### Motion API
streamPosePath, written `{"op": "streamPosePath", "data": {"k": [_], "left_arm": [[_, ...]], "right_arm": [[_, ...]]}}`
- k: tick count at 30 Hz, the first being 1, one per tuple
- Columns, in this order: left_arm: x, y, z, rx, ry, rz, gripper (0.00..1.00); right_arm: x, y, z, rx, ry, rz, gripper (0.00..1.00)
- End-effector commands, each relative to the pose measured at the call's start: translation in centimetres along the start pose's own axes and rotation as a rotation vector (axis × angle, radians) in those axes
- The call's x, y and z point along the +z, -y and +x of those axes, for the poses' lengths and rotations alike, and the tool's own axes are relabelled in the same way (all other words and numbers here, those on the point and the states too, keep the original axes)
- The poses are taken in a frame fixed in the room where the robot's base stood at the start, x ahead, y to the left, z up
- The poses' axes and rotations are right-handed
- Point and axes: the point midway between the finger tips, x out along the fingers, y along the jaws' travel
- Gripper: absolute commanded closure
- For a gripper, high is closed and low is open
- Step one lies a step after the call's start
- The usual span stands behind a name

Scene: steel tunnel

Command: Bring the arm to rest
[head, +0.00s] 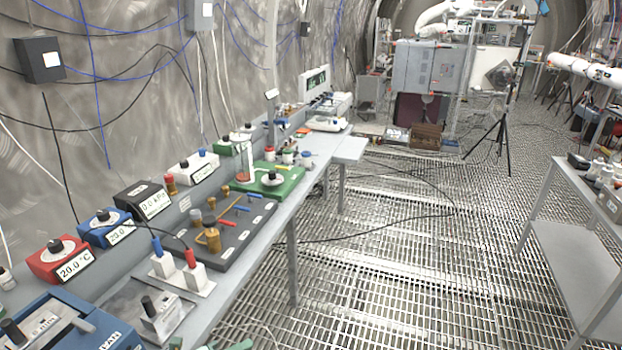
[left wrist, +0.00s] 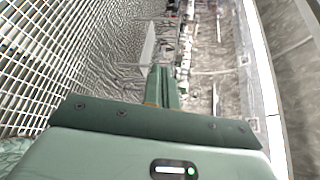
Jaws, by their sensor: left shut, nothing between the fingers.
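My left gripper (left wrist: 162,88) shows in the left wrist view. Its two green fingers are together in the middle of the picture, with nothing between them. Beyond the fingertips are the bench side and the tunnel wall, out of touch. In the head view only a small greenish sliver shows at the bottom edge, and I cannot tell which part of my arm it is. My right gripper is in neither view.
A long grey bench (head: 335,147) along the left wall carries a red temperature box (head: 60,259), a dark tool tray (head: 229,248) and a green board (head: 284,186). A grey table (head: 575,262) stands at the right. The grated floor (head: 410,250) between is mostly clear, with black cables.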

Motion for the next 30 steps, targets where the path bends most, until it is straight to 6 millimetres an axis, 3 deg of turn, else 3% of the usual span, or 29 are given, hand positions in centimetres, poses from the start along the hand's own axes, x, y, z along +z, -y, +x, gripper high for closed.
{"op": "streamPosePath", "data": {"k": [1, 4, 6, 8, 12, 15, 18, 21, 25, 30], "left_arm": [[-1.2, -4.7, -1.2, 0.082, 0.107, -0.217, 1.00], [-4.0, -12.7, -4.6, 0.229, 0.312, -0.595, 1.00], [-7.1, -17.6, -7.5, 0.325, 0.443, -0.822, 1.00], [-10.2, -21.2, -10.3, 0.404, 0.554, -1.001, 1.00], [-19.1, -27.7, -17.2, 0.585, 0.807, -1.362, 1.00], [-25.7, -30.3, -22.0, 0.704, 0.980, -1.573, 1.00], [-31.5, -31.5, -26.0, 0.801, 1.130, -1.730, 1.00], [-35.7, -31.8, -28.7, 0.870, 1.240, -1.832, 1.00], [-38.4, -31.7, -30.4, 0.918, 1.313, -1.894, 1.00], [-38.8, -31.7, -30.7, 0.924, 1.323, -1.901, 1.00]], "right_arm": [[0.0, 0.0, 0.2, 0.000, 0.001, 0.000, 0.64], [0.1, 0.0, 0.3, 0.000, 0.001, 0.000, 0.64], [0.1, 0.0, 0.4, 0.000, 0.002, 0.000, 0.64], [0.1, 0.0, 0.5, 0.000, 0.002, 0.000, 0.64], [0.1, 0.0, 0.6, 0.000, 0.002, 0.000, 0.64], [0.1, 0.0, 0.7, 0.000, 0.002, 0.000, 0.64], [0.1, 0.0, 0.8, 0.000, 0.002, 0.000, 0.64], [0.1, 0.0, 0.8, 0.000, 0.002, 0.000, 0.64], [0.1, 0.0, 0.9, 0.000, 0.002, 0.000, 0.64], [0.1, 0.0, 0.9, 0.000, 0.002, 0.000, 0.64]]}}
